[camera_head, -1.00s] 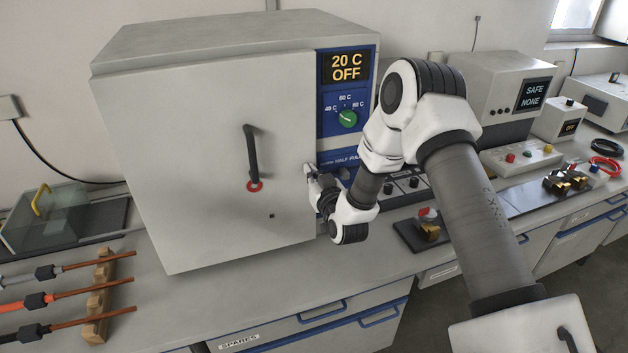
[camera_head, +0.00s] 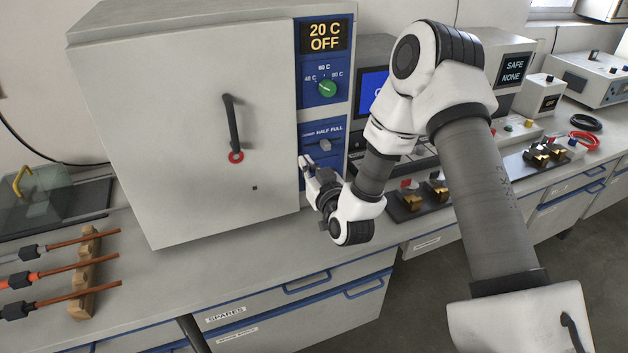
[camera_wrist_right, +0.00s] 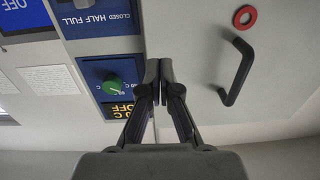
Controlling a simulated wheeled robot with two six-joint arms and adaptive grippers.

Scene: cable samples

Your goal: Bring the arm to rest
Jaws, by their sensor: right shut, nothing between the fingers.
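My right arm reaches in from the lower right of the head view. Its gripper (camera_head: 306,163) is shut and empty, in front of the lower blue control panel of the grey oven (camera_head: 165,130). In the right wrist view, the shut fingers (camera_wrist_right: 159,70) stand out in front of the oven front, between the green knob (camera_wrist_right: 113,87) and the black door handle (camera_wrist_right: 237,70). I cannot tell whether the fingertips touch the panel. My left gripper is not in view.
The oven display (camera_head: 324,35) reads 20 C OFF, and its door is closed. Cables lie on a wooden rack (camera_head: 88,270) at the left. Brass terminal blocks (camera_head: 437,186) and a grey instrument (camera_head: 503,65) stand to the right. The bench front is clear below the oven.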

